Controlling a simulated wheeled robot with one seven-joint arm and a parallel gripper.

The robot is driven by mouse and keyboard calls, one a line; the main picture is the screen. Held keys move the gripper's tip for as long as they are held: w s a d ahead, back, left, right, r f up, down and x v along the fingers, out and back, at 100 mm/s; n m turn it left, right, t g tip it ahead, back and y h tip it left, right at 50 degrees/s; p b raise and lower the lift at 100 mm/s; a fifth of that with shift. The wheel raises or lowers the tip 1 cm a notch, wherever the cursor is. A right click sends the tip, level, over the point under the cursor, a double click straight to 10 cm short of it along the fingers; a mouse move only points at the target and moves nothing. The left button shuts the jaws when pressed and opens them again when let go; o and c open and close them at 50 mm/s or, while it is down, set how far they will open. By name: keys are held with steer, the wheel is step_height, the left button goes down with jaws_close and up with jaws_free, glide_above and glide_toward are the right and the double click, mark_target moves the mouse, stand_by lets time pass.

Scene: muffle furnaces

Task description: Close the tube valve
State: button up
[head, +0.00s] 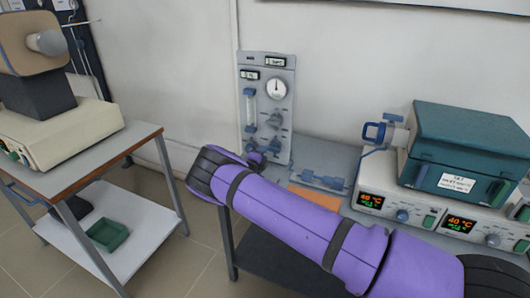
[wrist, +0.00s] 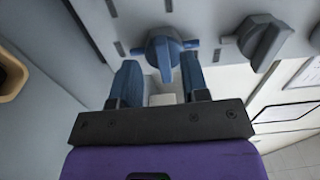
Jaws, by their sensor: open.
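In the wrist view, a blue valve knob (wrist: 163,48) with a tapered handle and small side stubs sits on the grey panel. My gripper (wrist: 160,68) is open, with its two blue fingers on either side of the knob's handle. The handle points down into the gap between the fingers; I cannot tell whether they touch it. In the head view, my gripper (head: 255,158) is at the lower part of the upright grey panel (head: 286,85), and the knob there is hard to make out.
A second, grey knob (wrist: 262,40) is right of the blue one. A blue fitting (head: 322,179) lies on the bench, left of the heater units (head: 402,205) and teal box (head: 465,130). A side table (head: 150,138) stands left.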

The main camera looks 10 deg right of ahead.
steer(key=v, duration=0.7)
steer(key=shift+s+a, duration=0.1)
